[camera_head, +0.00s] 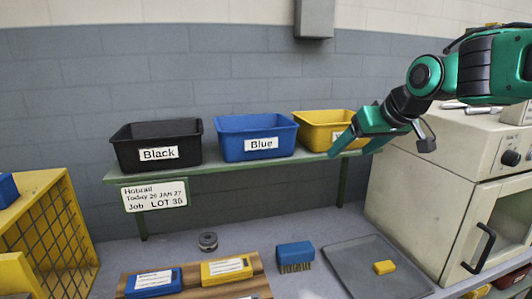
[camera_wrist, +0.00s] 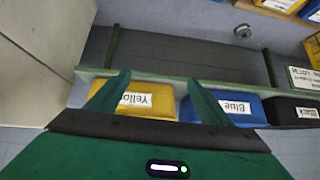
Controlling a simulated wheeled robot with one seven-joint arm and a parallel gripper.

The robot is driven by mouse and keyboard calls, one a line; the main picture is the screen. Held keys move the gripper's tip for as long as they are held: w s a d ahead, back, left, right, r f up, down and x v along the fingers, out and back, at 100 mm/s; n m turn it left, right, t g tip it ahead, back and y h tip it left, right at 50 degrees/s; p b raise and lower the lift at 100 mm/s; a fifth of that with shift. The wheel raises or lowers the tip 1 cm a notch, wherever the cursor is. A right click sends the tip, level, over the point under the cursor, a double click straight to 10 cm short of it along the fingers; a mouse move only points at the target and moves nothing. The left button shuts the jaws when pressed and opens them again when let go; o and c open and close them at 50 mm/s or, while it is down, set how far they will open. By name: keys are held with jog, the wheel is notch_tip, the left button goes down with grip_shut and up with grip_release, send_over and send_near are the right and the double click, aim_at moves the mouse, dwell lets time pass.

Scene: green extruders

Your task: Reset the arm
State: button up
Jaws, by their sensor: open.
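My gripper (camera_head: 352,146) is green and sits at the upper right in the head view, at the right end of the shelf, in front of the yellow bin (camera_head: 315,128). Its two fingers (camera_wrist: 157,92) are spread apart with nothing between them in the wrist view. The yellow bin also shows in the wrist view (camera_wrist: 170,99), partly behind the fingers, with its label upside down. The gripper hides part of the yellow bin's label in the head view.
A black bin (camera_head: 190,146) and a blue bin (camera_head: 240,125) stand on the green shelf (camera_head: 200,169). An oven-like machine (camera_head: 413,200) is at right. Below are a grey tray (camera_head: 350,275), a blue brush (camera_head: 295,252), a wooden board (camera_head: 258,285) and a yellow cage (camera_head: 62,225).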

jog(key=s+d+f+m+g+h, duration=0.2)
jog(key=s+d+f+m+g, duration=0.15)
jog(key=s+d+f, duration=0.65)
jog(key=s+d+f+m+g+h, duration=0.15)
jog(key=s+d+f+m, duration=0.4)
jog(key=s, duration=0.75)
jog(key=s+d+f+g, duration=0.3)
jog(key=s+d+f, duration=0.1)
jog(key=s, duration=0.7)
jog(key=shift+f+m+y, duration=0.35)
jog(key=shift+f+m, duration=0.05)
jog(key=shift+f, duration=0.45)
jog(key=shift+w+d, duration=0.1)
jog(key=shift+w+f, duration=0.25)
jog(key=shift+w, duration=0.35)
